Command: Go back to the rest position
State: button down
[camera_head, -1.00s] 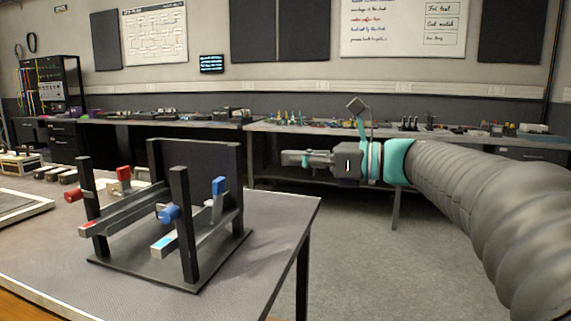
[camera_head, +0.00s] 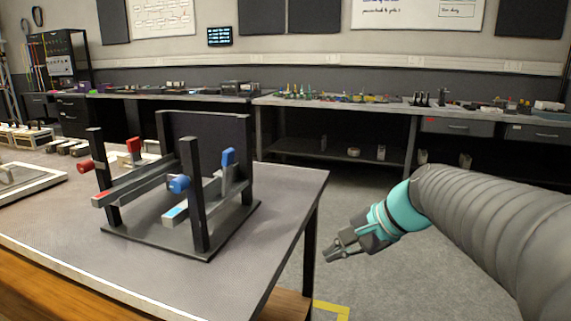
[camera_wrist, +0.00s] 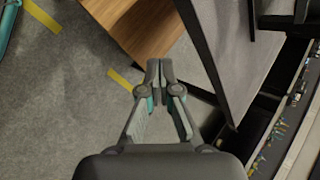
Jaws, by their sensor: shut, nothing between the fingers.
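My gripper (camera_head: 335,256) hangs over the floor, just right of the table's right edge in the head view, pointing down and left. Its fingers are shut with nothing between them, as the wrist view (camera_wrist: 154,70) also shows. My arm comes in from the right side. The truss stand (camera_head: 150,246) is on the table, apart from my gripper.
The grey table (camera_head: 60,215) fills the left, and its corner and leg are close to my gripper. A wooden surface (camera_wrist: 140,25) lies below. Yellow floor tape (camera_head: 331,310) marks open grey floor. A long bench (camera_head: 350,104) with tools runs along the back wall.

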jog(key=s+d+f+n+h, duration=0.3)
jog(key=s+f+n, duration=0.1)
jog(key=s, duration=0.2)
jog(key=s+d+f+n+h, duration=0.3)
jog(key=s+f+n, duration=0.1)
jog(key=s, duration=0.2)
jog(key=m+t+y+b, duration=0.2)
jog(key=y+b, duration=0.2)
jog(key=y, duration=1.4)
send_near(231, 156)
jog(key=p+x, duration=0.2)
jog(key=x, duration=0.5)
jog(key=shift+w+a, duration=0.1)
jog(key=shift+w, duration=0.05)
